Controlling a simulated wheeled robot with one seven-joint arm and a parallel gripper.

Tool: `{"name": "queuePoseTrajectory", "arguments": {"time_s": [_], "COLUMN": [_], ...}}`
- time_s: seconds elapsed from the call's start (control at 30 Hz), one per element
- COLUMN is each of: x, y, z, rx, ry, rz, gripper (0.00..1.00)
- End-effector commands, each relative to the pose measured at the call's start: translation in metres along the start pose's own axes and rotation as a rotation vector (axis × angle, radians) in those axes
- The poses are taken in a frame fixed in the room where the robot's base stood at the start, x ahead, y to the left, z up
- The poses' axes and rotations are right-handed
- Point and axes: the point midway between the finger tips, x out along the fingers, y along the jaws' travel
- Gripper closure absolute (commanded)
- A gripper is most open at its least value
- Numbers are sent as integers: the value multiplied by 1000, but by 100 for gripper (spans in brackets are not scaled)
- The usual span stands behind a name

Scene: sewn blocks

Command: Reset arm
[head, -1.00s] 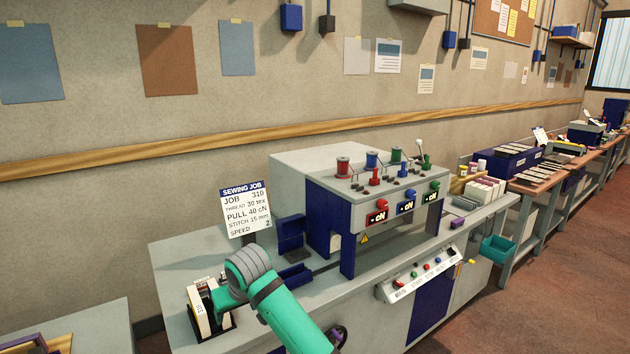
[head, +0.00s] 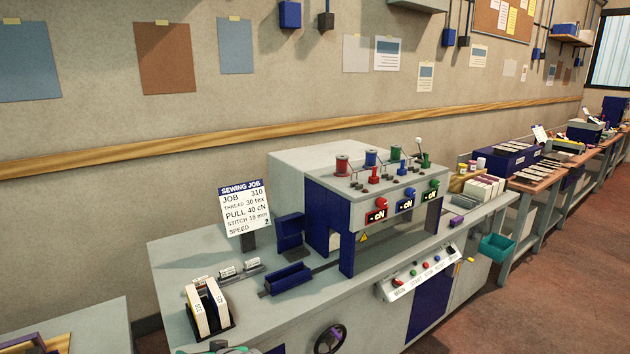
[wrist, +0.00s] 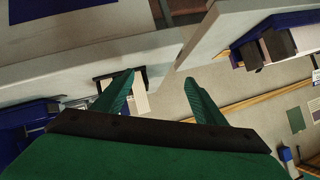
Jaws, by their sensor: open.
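My gripper (wrist: 158,77) shows in the wrist view with its two green fingers spread apart and nothing between them. In the head view only a sliver of my arm shows at the bottom edge, and the fingers are out of that picture. The sewing machine (head: 328,235) stands on the grey bench. The sewing job card (head: 244,208) stands upright at its left. A dark rack holding white blocks (head: 207,306) sits at the bench's left end, apart from my arm. The blue open tray (head: 287,279) lies between rack and machine.
The control panel (head: 424,270) with coloured buttons is on the bench front. A handwheel (head: 330,339) sits below the front edge. A teal bin (head: 496,247) hangs at the right end. Further benches (head: 545,178) line the wall. The floor at right is clear.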

Motion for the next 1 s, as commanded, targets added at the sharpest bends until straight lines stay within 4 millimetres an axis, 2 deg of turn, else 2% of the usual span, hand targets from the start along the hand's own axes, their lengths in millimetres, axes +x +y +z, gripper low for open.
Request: {"name": "queuePoseTrajectory", "arguments": {"time_s": [0.03,0.27,0.47,0.77,1.0], "x": [1,-6,-23,-70,-126], "y": [-3,0,8,24,35], "z": [13,57,102,177,240], "rx": [29,136,215,294,308], "ry": [27,168,274,400,467], "rz": [-9,-1,43,167,300], "gripper": [35,35,35,35,35]}}
